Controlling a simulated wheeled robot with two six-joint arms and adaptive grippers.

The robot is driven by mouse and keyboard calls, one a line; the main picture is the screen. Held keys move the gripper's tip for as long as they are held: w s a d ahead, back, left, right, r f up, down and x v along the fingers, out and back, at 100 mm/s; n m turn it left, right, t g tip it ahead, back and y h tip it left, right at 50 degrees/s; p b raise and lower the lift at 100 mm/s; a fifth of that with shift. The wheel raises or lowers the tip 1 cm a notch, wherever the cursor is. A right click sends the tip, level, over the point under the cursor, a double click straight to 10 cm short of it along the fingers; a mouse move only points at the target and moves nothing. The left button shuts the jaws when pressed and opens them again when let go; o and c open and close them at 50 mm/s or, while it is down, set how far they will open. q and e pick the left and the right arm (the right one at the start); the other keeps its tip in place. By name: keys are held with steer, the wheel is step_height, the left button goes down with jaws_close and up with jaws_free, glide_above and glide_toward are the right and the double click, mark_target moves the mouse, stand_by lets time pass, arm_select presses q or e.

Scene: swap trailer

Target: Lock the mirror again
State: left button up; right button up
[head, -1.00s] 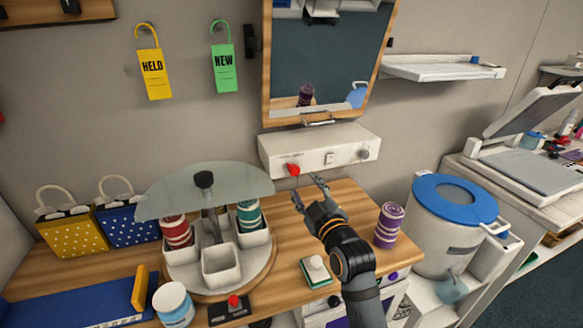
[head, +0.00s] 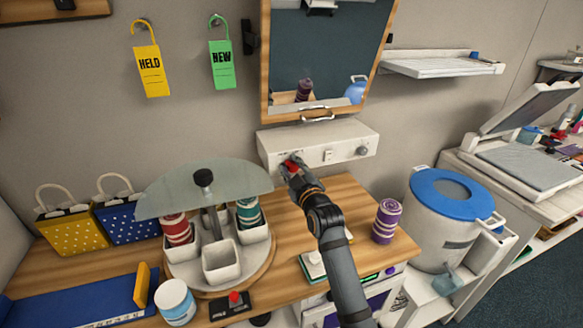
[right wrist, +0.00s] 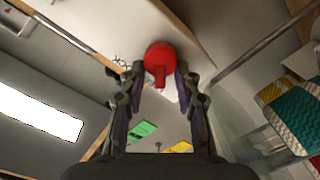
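The mirror (head: 325,60) hangs on the wall in a wooden frame with a metal handle (head: 316,114) at its lower edge. Below it is a white control box (head: 335,143) with a red knob (head: 290,166), a switch (head: 328,155) and a grey knob (head: 361,151). My right gripper (head: 291,163) is at the red knob. In the right wrist view the red knob (right wrist: 160,64) lies between the two fingertips, which stand close on either side; whether they press on it is not clear. My left gripper is not in view.
On the wooden table are a carousel of thread spools (head: 215,255) under a glass half-disc (head: 204,193), a purple spool (head: 387,220) and a white jar (head: 175,300). A blue-lidded bin (head: 452,195) stands right. Yellow (head: 148,68) and green (head: 222,62) tags hang left.

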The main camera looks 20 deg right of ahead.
steer(key=c, duration=0.4)
jaws_close()
steer(key=shift+d+r+m+p, duration=0.1)
steer(key=shift+r+m+p, duration=0.2)
steer(key=shift+m+p, duration=0.8)
steer(key=m+p, duration=0.1)
steer(key=m, duration=0.1)
steer(key=m+p, duration=0.2)
steer(key=shift+d+r, duration=0.1)
steer(key=shift+d, duration=0.25)
arm_select(q)
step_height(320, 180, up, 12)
steer(key=p, duration=0.6)
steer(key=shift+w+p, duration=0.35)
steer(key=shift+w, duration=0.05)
arm_select(e)
steer(key=shift+d+f+m, duration=0.15)
steer(key=shift+d+m, duration=0.05)
steer(key=shift+m, duration=1.4)
steer(key=shift+d+f+m, duration=0.15)
steer(key=shift+d+m, duration=0.1)
steer(key=shift+m, duration=1.35)
steer(key=shift+d+f+m, duration=0.15)
steer(key=shift+d+m, duration=0.05)
steer(key=shift+m, duration=1.4)
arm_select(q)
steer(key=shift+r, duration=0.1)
arm_select(e)
steer(key=shift+f, duration=0.1)
